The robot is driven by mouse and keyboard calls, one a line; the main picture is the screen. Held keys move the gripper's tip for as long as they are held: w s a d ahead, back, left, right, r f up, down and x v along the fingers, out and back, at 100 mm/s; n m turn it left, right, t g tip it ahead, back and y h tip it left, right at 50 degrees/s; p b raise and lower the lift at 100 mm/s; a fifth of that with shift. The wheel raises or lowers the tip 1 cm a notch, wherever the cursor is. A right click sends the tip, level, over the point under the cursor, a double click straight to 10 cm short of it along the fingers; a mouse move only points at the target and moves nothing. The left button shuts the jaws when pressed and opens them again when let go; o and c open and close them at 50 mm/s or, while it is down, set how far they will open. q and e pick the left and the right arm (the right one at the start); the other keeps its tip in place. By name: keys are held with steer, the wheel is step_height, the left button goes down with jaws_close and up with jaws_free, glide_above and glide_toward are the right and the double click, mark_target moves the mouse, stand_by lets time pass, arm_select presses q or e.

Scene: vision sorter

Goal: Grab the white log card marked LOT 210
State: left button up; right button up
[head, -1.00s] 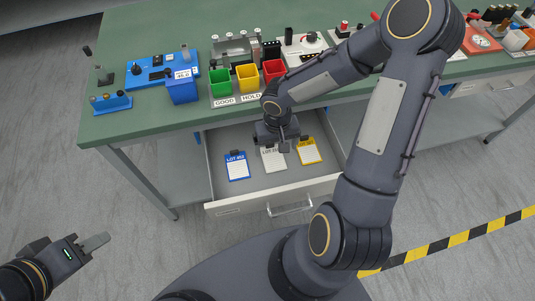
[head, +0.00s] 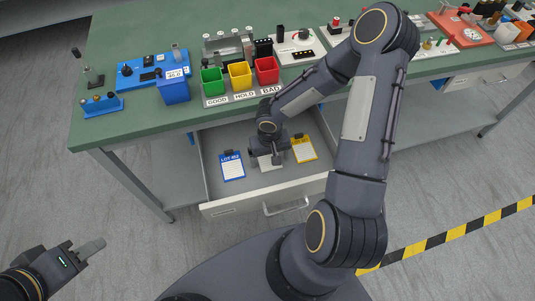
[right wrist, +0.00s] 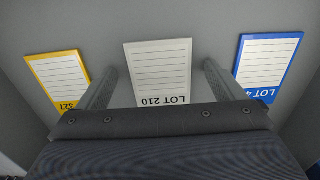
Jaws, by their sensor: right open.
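The white log card (head: 265,163) lies in the open drawer (head: 235,205), mostly hidden by my right gripper (head: 268,157) in the head view. In the right wrist view the white card (right wrist: 160,72) reads LOT 210, upside down, and lies between the two spread fingers of my right gripper (right wrist: 160,66). The fingers are open, one on each side of the card, with a gap to each edge.
A blue card (head: 232,168) and a yellow card (head: 303,150) flank the white one. The bench (head: 130,125) above carries green (head: 213,82), yellow (head: 240,76) and red (head: 266,71) bins and a blue bin (head: 174,90).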

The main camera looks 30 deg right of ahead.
steer(key=shift+f+b, duration=0.15)
steer(key=shift+b, duration=0.15)
steer(key=shift+c, duration=0.4)
steer(key=c, duration=1)
